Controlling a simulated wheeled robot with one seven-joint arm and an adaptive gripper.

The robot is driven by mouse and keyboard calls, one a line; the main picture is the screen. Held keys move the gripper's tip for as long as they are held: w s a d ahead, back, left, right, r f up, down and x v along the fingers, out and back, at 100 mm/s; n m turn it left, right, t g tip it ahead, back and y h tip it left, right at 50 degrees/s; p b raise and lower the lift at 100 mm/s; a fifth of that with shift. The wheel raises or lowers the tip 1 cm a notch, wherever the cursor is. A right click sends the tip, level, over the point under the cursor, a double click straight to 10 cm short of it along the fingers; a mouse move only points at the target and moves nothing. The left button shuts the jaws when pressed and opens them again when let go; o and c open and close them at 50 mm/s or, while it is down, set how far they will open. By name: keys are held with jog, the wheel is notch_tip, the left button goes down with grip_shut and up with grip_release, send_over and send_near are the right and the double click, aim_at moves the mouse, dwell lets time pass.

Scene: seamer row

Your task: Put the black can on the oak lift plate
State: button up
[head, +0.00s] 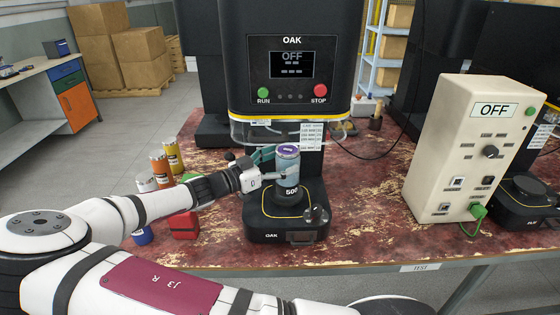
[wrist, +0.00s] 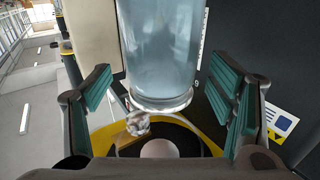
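A blue-grey can (head: 287,168) with a purple top stands upright over the oak lift plate (head: 288,206), the round black platform with a yellow ring on the OAK machine's base. A black part marked 500 (head: 291,191) shows directly beneath it; I cannot tell what it is. In the wrist view the can (wrist: 162,50) is between the fingers of my gripper (wrist: 165,105). The teal pads stand apart, with a gap visible on each side of the can. In the head view my gripper (head: 268,170) is beside the can. I make out no clearly black can.
Orange (head: 159,170), yellow (head: 173,155) and white cans stand left of the machine, with a red block (head: 184,225) partly behind my arm. A cream control box (head: 470,150) stands at right.

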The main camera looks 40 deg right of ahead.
jog(key=a, duration=1.2)
jog(key=s+d+f+n+g+y, duration=0.2)
jog(key=s+n+g+y, duration=0.25)
jog(key=s+y, duration=0.65)
jog(key=s+a+r+n+t+y, duration=0.3)
jog(key=s+r+n, duration=0.3)
jog(key=s, duration=0.3)
jog(key=s+a+r+n+t+y, duration=0.4)
jog(key=s+a+r+n, duration=0.2)
jog(key=s, duration=0.4)
jog(key=shift+s+a+r+n+b, duration=0.35)
jog(key=shift+r+n, duration=0.4)
jog(key=shift+r, duration=0.5)
jog(key=shift+d+t, duration=0.1)
jog(key=shift+t, duration=0.15)
